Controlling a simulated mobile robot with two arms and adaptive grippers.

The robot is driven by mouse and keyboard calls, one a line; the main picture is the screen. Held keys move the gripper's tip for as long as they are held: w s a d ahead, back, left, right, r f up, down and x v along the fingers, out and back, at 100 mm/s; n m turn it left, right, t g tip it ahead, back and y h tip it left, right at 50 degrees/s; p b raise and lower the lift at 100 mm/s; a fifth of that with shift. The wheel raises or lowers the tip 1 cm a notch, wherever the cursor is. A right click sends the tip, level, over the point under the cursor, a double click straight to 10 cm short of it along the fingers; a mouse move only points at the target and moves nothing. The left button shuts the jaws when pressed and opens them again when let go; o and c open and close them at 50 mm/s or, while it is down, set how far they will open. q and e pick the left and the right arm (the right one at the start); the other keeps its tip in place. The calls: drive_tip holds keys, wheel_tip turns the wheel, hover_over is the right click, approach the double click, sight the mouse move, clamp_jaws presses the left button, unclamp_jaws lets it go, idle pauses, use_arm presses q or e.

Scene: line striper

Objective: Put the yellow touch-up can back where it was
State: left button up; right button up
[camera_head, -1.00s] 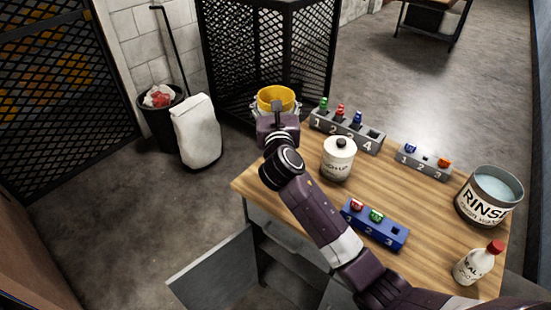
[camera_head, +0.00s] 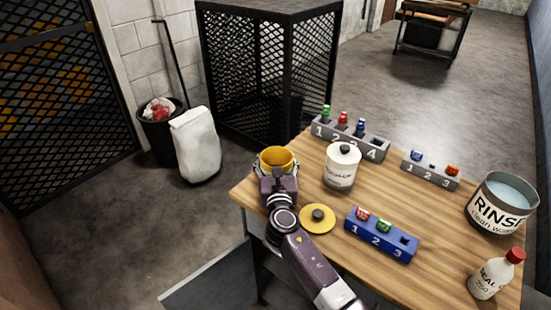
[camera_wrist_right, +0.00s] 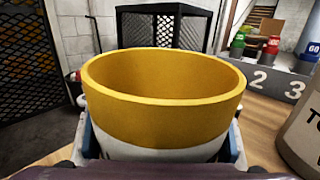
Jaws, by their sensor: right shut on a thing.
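The yellow touch-up can (camera_head: 277,156) is an open, lidless can with a yellow upper part and a white lower part. My right gripper (camera_head: 277,172) is shut around it at the left edge of the wooden table. In the right wrist view the can (camera_wrist_right: 163,110) stands upright between the fingers, its rim and inner wall visible; its bottom is hidden. I cannot tell whether its base touches the table. A yellow disc with a dark knob (camera_head: 318,219) lies on the table just right of my right wrist. My left gripper is not in view.
A white lidded can (camera_head: 342,170) stands right of the held can. A grey numbered rack (camera_head: 352,142), a smaller grey rack (camera_head: 432,172) and a blue rack (camera_head: 381,236) hold small coloured items. A rinse bucket (camera_head: 502,204) and a red-capped bottle (camera_head: 496,274) stand at the right.

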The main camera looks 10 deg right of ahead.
drive_tip(key=o, duration=2)
drive_tip(key=s, duration=0.4)
drive_tip(key=s+a, duration=0.1)
drive_tip(key=s, duration=0.3)
drive_tip(key=s+a, duration=0.1)
drive_tip(key=s, duration=0.3)
drive_tip(key=shift+a+r, duration=0.1)
drive_tip(key=shift+w, duration=0.1)
